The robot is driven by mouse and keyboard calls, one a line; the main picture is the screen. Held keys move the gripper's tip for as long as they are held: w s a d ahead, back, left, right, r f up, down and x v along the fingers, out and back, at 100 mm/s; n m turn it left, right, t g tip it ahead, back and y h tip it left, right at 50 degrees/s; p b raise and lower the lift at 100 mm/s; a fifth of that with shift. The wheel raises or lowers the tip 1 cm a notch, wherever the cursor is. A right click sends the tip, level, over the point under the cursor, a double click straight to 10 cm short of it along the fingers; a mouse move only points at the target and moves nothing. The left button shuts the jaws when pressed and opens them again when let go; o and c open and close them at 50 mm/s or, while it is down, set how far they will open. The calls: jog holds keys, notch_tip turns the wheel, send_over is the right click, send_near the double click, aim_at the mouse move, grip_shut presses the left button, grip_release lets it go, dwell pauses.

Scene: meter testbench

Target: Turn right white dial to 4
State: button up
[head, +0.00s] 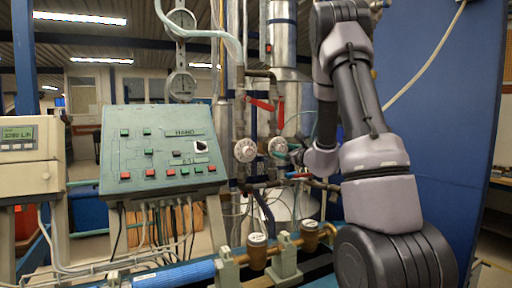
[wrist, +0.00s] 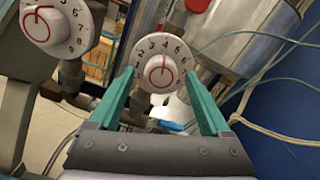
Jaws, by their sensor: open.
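The right white dial (wrist: 160,73) is a round disc with black numbers and a raised centre knob marked in red. In the wrist view it faces me between the two teal fingers of my gripper (wrist: 157,75). Its red line points about upward, near the 4; the exact reading is too small to tell. My gripper is open, with one finger on each side of the dial; I cannot tell whether they touch it. In the head view the right dial (head: 278,146) is just left of my gripper (head: 294,149), partly hidden.
A second white dial (wrist: 58,27) sits to the left, also seen in the head view (head: 245,151). Red lever handles (head: 263,104) are above the dials. A green control panel (head: 160,151) stands left. Pipes and thin hoses crowd around; a blue panel (head: 440,110) is at right.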

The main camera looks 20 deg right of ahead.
jog(key=s+d, duration=0.1)
jog(key=s, duration=0.9)
jog(key=s+a+r+n+g+y, duration=0.3)
jog(key=s+a+n+g+y, duration=0.1)
jog(key=a, duration=0.5)
jog(key=s+a+r+n+g+y, duration=0.3)
jog(key=s+a+n+g+y, duration=0.1)
jog(key=s+a+n, duration=0.5)
jog(key=shift+a+n+g+y, duration=0.35)
jog(key=shift+n+g, duration=0.15)
jog(key=shift+g, duration=0.4)
jog(key=shift+r, duration=0.1)
